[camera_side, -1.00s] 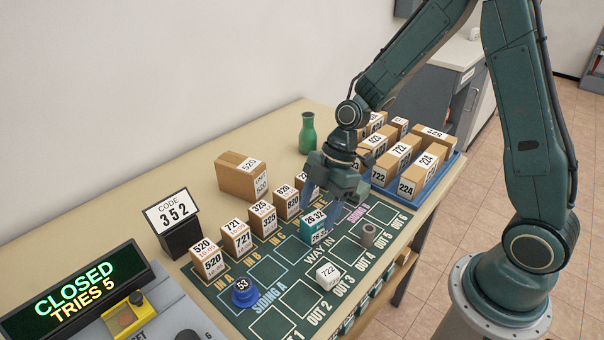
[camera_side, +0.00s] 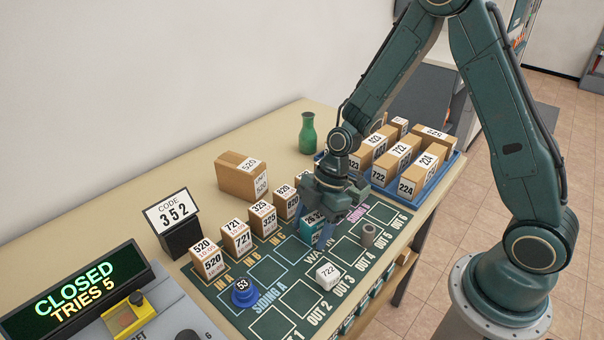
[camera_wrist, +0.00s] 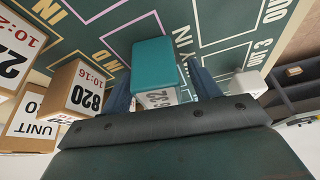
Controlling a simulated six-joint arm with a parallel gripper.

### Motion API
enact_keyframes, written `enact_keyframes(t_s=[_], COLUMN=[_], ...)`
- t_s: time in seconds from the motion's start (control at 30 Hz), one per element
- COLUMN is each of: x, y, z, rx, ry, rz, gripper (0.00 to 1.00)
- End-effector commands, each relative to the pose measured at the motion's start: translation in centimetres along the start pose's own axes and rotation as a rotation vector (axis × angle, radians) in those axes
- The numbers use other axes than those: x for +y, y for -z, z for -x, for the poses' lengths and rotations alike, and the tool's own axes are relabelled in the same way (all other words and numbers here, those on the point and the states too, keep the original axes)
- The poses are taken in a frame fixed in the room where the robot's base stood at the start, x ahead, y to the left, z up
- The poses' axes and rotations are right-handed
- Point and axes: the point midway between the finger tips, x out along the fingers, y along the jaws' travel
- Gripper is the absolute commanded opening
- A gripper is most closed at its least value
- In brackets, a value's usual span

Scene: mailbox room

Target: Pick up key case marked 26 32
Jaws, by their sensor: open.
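The teal key case (camera_side: 314,217) with a white 26 32 label stands on the green mat, near the WAY IN lettering. My gripper (camera_side: 313,236) is open above it, with its fingers reaching down on either side of the case. In the wrist view, the key case (camera_wrist: 153,60) lies between the two blue fingers of my gripper (camera_wrist: 161,85). A small gap shows beside each finger there. Part of its label is hidden by the gripper body.
Several parcels, including one marked 820 (camera_side: 286,205), stand in a row close to the left. A blue tray (camera_side: 408,200) of parcels and a green bottle (camera_side: 307,133) are behind.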

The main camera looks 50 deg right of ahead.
Motion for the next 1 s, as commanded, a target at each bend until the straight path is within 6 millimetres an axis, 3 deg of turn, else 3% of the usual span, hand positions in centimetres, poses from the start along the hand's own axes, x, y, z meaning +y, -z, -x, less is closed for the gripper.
enact_keyframes(t_s=[0.33,0.5,0.6,1.0], x=[0.0,0.0,0.0,0.04], y=[0.0,0.0,0.01,0.16], z=[0.04,0.04,0.05,0.38], rx=[0.0,0.0,0.0,0.001], ry=[0.0,0.0,0.0,-0.001], rz=[0.0,0.0,0.0,0.001], gripper=[0.6,0.26,0.12,0.12])
